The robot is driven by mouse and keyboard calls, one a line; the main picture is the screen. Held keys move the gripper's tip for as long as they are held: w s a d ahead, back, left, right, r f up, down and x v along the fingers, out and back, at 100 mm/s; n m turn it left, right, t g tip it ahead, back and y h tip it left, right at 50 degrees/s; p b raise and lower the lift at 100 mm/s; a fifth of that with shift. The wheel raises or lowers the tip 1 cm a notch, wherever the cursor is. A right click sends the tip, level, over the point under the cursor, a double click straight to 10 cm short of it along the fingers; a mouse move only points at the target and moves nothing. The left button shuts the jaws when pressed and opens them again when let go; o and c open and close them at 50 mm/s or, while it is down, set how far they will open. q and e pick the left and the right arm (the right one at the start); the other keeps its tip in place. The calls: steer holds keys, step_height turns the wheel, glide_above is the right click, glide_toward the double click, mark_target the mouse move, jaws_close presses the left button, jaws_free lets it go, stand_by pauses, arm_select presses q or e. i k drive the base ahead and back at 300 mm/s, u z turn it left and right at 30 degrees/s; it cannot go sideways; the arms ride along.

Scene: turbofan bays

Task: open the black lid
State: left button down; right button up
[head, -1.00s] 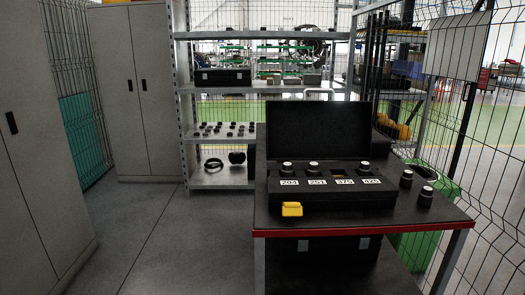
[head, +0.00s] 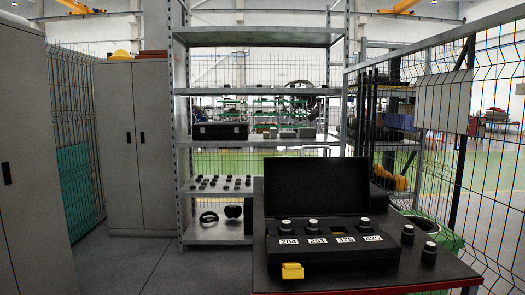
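The black lid (head: 316,186) belongs to a black case (head: 330,250) on the dark, red-edged table (head: 385,273). The lid stands raised, upright at the back of the case, so the case is open. Several black knobs with light tops sit in a row inside, above white labels reading 204, 251, 375 and 425. A yellow latch or tag (head: 292,271) hangs at the case's front left. Neither of my grippers shows in the head view.
Two black knobs (head: 429,252) stand on the table right of the case. A metal shelf rack (head: 258,88) behind holds small parts and a black box (head: 220,131). Grey cabinets (head: 135,145) stand left, wire fencing right. Open floor (head: 150,265) lies left of the table.

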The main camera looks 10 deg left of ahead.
mark_target(329, 186)
steer(key=u, duration=1.45)
steer(key=i, duration=3.35)
steer(key=z, duration=3.9)
